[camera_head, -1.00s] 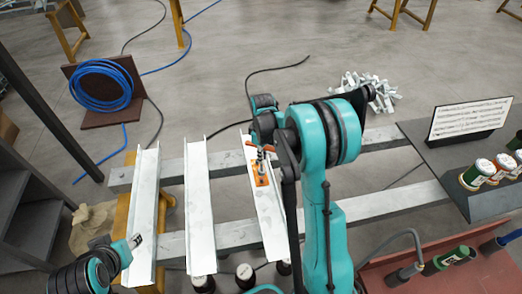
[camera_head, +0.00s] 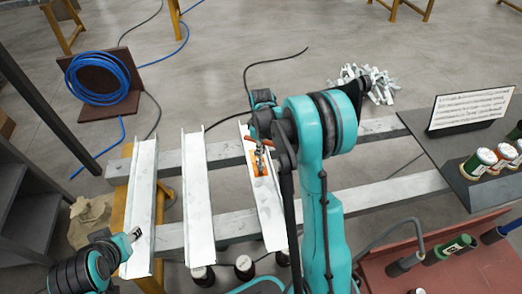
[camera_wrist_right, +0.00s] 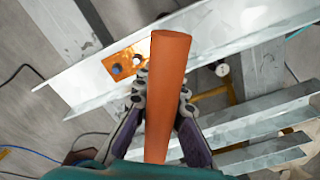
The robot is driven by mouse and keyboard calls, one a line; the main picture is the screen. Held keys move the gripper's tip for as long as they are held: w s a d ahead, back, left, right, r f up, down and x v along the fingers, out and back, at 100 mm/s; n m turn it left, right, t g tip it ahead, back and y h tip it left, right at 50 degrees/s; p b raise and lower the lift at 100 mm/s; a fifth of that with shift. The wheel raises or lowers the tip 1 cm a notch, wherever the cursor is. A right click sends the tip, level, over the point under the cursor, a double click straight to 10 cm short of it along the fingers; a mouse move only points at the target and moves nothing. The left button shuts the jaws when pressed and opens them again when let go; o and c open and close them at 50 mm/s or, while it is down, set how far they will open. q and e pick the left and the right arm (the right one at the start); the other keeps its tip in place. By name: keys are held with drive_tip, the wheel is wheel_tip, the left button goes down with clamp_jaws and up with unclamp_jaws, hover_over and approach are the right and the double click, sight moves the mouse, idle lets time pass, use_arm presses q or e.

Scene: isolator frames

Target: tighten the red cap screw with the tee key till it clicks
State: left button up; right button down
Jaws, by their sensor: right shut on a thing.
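My right gripper (camera_wrist_right: 160,108) is shut on the thick orange handle of the tee key (camera_wrist_right: 170,60), which fills the middle of the right wrist view. In the head view the gripper (camera_head: 265,141) is above the right-hand white channel (camera_head: 268,212), mostly behind my own arm. An orange plate (camera_head: 259,168) lies on that channel under the key; the wrist view shows the plate (camera_wrist_right: 109,61) with holes beside the handle. The red cap screw and the key's lower end cannot be made out. My left gripper (camera_head: 134,235) is at lower left, beside the leftmost channel; its jaws are too small to judge.
Two more white channels (camera_head: 143,205) (camera_head: 198,205) lie across grey rails (camera_head: 395,193). A dark sign stand (camera_head: 470,120) and several cans (camera_head: 479,163) are at right, with a red tray (camera_head: 455,270) below. A blue hose coil (camera_head: 97,78) stands at back left.

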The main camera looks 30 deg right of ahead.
drive_tip(key=shift+f+b, duration=1)
drive_tip(key=shift+f, duration=0.15)
idle(0.4)
idle(0.4)
drive_tip(key=shift+m, duration=0.9)
drive_tip(key=m+b, duration=0.1)
drive_tip(key=m, duration=0.7)
drive_tip(key=shift+a+b, duration=0.1)
drive_tip(key=shift+b, duration=0.3)
drive_tip(key=m, duration=0.5)
drive_tip(key=shift+b, duration=0.3)
drive_tip(key=m, duration=0.4)
drive_tip(key=shift+m, duration=0.4)
drive_tip(key=shift+r, duration=0.15)
